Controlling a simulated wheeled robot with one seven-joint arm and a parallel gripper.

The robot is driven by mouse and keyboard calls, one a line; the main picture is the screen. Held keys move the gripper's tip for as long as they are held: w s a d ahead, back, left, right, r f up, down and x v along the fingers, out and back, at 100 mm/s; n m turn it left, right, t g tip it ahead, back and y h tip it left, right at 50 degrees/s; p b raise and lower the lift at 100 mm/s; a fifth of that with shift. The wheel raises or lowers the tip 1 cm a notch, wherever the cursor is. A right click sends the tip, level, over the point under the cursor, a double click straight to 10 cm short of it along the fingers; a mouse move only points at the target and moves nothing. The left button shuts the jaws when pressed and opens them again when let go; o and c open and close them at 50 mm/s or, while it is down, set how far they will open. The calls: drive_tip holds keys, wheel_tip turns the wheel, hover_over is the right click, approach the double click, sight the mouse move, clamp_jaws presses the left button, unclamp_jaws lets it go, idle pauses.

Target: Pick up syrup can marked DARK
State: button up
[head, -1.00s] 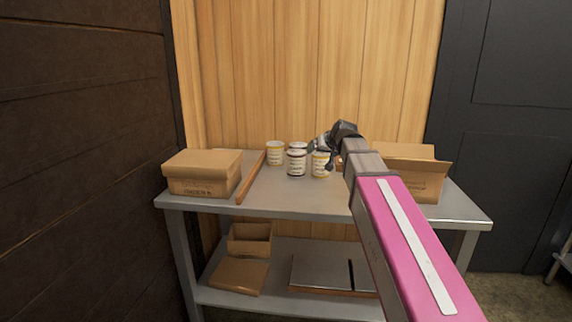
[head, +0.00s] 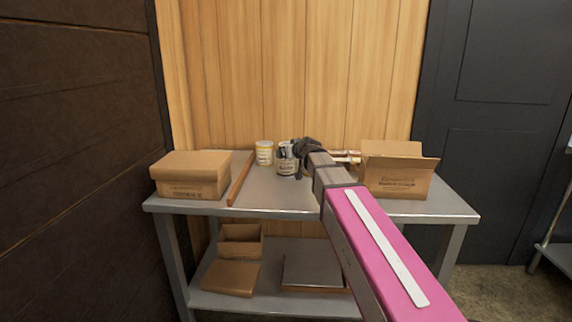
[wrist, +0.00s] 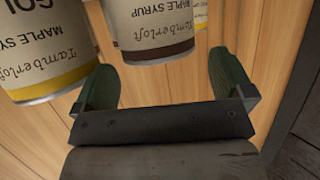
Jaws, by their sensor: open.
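In the wrist view my gripper (wrist: 166,68) is open, its two green fingers spread. A white syrup can with a dark brown band (wrist: 150,25) is between and just beyond the fingertips; its grade word is cut off, so I cannot read DARK. I cannot tell if the fingers touch it. A can with a yellow band (wrist: 40,45) and letters starting "GOL" is to its left. In the head view my gripper (head: 289,152) is at the can group, partly hiding a white can (head: 287,168). A yellow-banded can (head: 264,153) stands behind and left.
The cans stand on a grey metal table (head: 265,200). A closed cardboard box (head: 190,175) and a wooden strip (head: 241,178) are at left. An open cardboard box (head: 395,178) is at right. A wooden wall is close behind. The table's front middle is clear.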

drive_tip(key=x, duration=0.5)
drive_tip(key=shift+d+f, duration=0.2)
drive_tip(key=c, duration=1.2)
drive_tip(key=shift+o, duration=0.2)
drive_tip(key=shift+r, duration=0.15)
